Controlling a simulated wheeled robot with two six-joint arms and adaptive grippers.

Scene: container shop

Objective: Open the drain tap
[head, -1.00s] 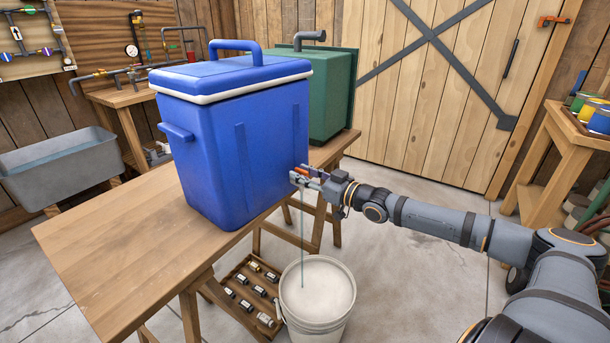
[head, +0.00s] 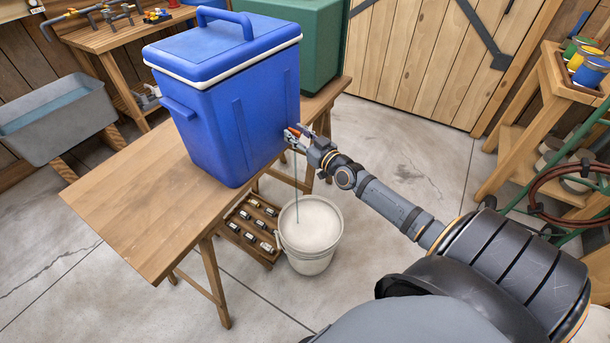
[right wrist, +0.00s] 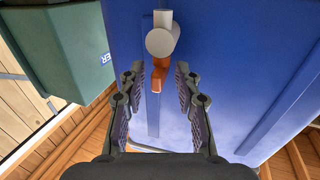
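A blue cooler (head: 232,115) with a white-rimmed lid stands on the wooden table. Its drain tap, a pale round body (right wrist: 160,42) with an orange lever (right wrist: 159,75), sticks out of the cooler's side in the right wrist view. My right gripper (right wrist: 159,88) is open, with its fingers apart on both sides of the lever; I see no contact. In the head view the right gripper (head: 299,135) is at the cooler's lower right side and partly hides the tap. A thin stream (head: 296,185) runs down from the tap to a white bucket (head: 310,262). My left gripper is out of view.
The wooden table (head: 125,205) has bare room left of the cooler. A green box (head: 318,50) stands behind it. A crate of small cylinders (head: 240,245) sits beside the bucket on the floor. A grey trough (head: 55,115) is at the left, a paint shelf (head: 525,130) at the right.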

